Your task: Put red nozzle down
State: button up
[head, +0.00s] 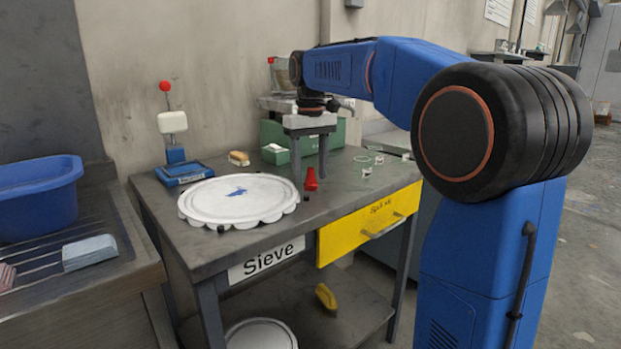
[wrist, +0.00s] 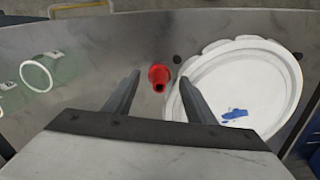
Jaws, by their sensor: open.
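The red nozzle (head: 311,179) stands upright on the grey bench, just right of the white round lid. In the wrist view the red nozzle (wrist: 159,76) shows beyond my fingertips, between their lines, with its dark opening visible. My gripper (head: 309,172) is above the bench with its fingers pointing down. In the wrist view my gripper (wrist: 160,92) is open, with a wide gap between the fingers and nothing held. The nozzle looks apart from both fingers.
The white lid (head: 215,206) with a blue smear takes up the bench's left middle. A blue-based stand (head: 180,172), a brush (head: 239,158) and a green box (head: 270,133) are at the back. A yellow drawer (head: 345,235) is in front.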

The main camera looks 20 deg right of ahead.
aim_at(311, 169)
notch_tip(311, 169, up, 10)
jog(key=shift+r, duration=0.1)
dwell(0.4)
jog(key=shift+s+f, duration=0.2)
jog(key=shift+s, duration=0.25)
jog(key=s+a+f+m+t, duration=0.1)
jog(key=s+f+t, duration=0.3)
jog(key=s+f, duration=2.6)
jog(key=shift+s+a+t, duration=0.3)
jog(key=shift+s+a, duration=0.25)
jog(key=shift+s, duration=0.1)
jog(key=shift+s+f, duration=0.25)
jog(key=shift+f, duration=0.15)
jog(key=shift+c, duration=1)
